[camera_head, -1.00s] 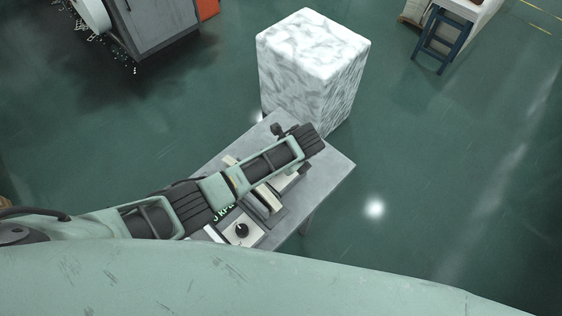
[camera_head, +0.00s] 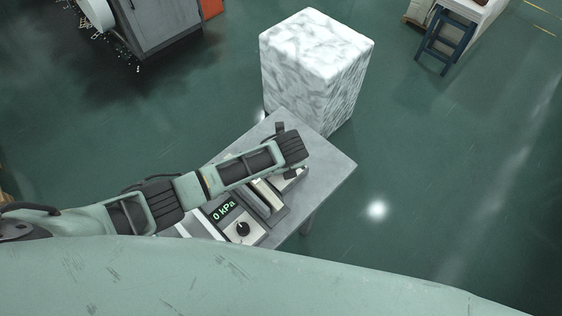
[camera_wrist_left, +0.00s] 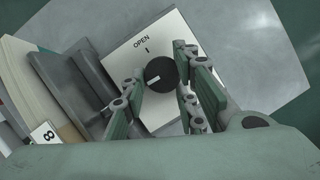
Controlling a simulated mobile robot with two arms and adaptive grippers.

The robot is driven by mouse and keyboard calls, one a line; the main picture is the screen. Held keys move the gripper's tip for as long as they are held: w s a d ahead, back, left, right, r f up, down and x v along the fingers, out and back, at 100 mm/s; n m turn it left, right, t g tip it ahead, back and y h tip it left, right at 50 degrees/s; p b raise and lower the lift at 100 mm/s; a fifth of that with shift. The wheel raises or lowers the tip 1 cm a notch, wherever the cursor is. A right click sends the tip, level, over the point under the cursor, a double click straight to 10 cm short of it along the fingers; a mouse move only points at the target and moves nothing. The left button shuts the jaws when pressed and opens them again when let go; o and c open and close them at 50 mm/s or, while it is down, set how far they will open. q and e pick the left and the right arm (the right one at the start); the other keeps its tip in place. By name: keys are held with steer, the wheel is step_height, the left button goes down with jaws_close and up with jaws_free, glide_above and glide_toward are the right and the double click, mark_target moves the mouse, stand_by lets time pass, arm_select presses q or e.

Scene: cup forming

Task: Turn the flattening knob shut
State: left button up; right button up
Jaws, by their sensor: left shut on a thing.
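The flattening knob (camera_wrist_left: 165,66) is round and black with a white pointer line, on a white panel (camera_wrist_left: 121,52) marked OPEN, in the left wrist view. Its pointer points left, away from the OPEN mark. My left gripper (camera_wrist_left: 161,76) is shut on this knob, with a finger on either side. In the head view my left wrist hides this knob and the fingers. A separate black knob (camera_head: 242,229) sits nearer, beside a display (camera_head: 223,211) reading 0 kPa. My right gripper is out of view.
The panels stand on a grey table (camera_head: 325,172) with bare surface at its right side. A marbled block (camera_head: 315,65) stands behind the table. A grey machine (camera_head: 160,35) is at the back left and a blue stool (camera_head: 438,42) at the back right.

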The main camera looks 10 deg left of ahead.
arm_select(q)
steer(key=shift+s+a+f, duration=0.15)
steer(key=shift+a+f, duration=0.05)
steer(key=shift+a, duration=0.2)
steer(key=o, duration=1)
steer(key=shift+r, duration=0.1)
steer(key=shift+d, duration=0.15)
steer(key=shift+r, duration=0.15)
steer(key=v, duration=1.1)
steer(key=shift+r, duration=0.4)
